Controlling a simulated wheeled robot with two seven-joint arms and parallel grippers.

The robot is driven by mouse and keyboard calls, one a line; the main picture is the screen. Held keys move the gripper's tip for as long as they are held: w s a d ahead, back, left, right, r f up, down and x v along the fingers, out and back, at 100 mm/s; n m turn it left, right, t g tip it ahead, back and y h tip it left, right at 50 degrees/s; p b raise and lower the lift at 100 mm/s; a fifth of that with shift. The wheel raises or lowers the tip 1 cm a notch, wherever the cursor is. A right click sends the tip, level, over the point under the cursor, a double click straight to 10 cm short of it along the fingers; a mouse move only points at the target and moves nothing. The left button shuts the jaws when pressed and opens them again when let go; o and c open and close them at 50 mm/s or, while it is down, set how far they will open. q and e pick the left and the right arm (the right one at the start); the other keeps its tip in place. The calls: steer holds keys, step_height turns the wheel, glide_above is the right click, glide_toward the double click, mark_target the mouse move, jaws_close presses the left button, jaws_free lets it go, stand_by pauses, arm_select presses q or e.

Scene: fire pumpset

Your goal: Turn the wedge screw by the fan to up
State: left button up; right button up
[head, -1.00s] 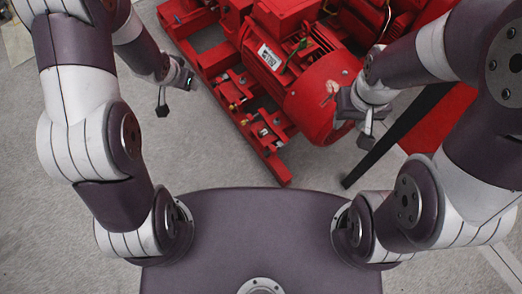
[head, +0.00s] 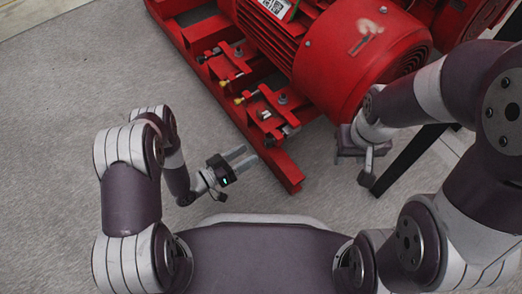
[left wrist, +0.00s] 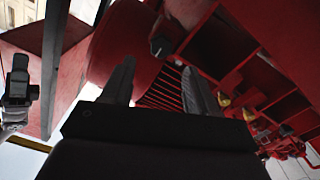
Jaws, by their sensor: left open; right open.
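Small screws sit in brackets on the red base rail beside the red motor (head: 345,60) in the head view. The bracket nearest the motor's rounded fan end holds a grey screw (head: 282,99) and a dark-ended one (head: 290,129); I cannot tell which is the wedge screw or how it is turned. A dark screw head (left wrist: 160,46) shows beyond my fingers in the left wrist view. My left gripper (head: 245,156) is open and empty, just left of the rail, apart from the screws. My right gripper (head: 366,165) is open beside the motor's fan end, its fingers partly hidden.
The red base rail (head: 283,168) runs diagonally between my left gripper and the motor. Yellow-ended bolts (head: 239,100) stick out of the brackets. A dark bar (head: 405,163) stands beside my right gripper. Grey floor (head: 80,100) to the left is clear.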

mark_target(265, 143)
arm_select(q)
steer(key=b+x, duration=0.2)
steer(key=x, duration=0.3)
steer(key=shift+w+d+f, duration=0.1)
steer(key=shift+w+f, duration=0.05)
steer(key=shift+f, duration=0.05)
steer(key=shift+w+d+r, duration=0.2)
steer(key=shift+w+d, duration=0.1)
steer(key=shift+d, duration=0.2)
arm_select(e)
step_height(265, 143, down, 3)
steer(key=shift+f, duration=0.2)
arm_select(q)
steer(key=c, duration=1)
steer(key=shift+c, duration=0.2)
arm_select(e)
steer(key=shift+r, duration=0.15)
